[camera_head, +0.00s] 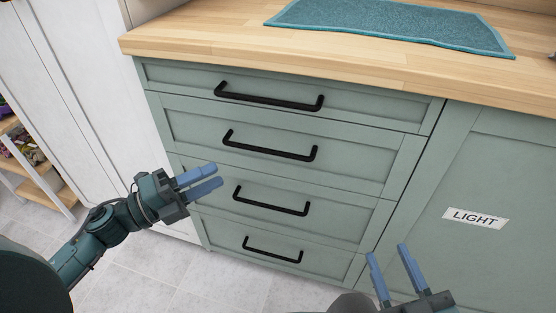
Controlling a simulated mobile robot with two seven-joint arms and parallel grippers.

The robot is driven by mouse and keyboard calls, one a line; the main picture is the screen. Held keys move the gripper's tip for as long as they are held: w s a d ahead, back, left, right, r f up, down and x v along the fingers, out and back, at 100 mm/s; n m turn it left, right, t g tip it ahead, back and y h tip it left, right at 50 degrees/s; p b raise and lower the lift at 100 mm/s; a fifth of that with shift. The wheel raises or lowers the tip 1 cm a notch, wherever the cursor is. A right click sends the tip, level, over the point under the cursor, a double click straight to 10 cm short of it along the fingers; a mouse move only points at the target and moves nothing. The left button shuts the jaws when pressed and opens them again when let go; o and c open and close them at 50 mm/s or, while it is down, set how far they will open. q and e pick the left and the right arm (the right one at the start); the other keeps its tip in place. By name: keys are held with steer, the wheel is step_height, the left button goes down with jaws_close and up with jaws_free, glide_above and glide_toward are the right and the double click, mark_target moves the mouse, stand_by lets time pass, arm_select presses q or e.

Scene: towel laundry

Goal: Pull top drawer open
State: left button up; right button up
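The top drawer (350,108) is a green-grey front just under the countertop, flush with the cabinet and shut. Its black bar handle (268,99) runs across the upper middle of the front. My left gripper (217,177) is open and empty, in front of the cabinet's left side, lower in the picture than the top handle and apart from it. My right gripper (388,250) is open and empty at the bottom of the view, pointing up, in front of the lower right part of the cabinet. Neither gripper touches the top handle.
Several more shut drawers with black handles (268,148) lie below the top one. A wooden countertop (200,40) holds a teal towel (390,22). A cabinet door with a LIGHT label (475,218) is at right. A white panel (90,90) and wooden shelf (38,178) are at left.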

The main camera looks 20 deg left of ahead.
mark_target(267, 151)
arm_select(q)
steer(key=x, duration=1.3)
steer(key=shift+c, duration=0.5)
jaws_close()
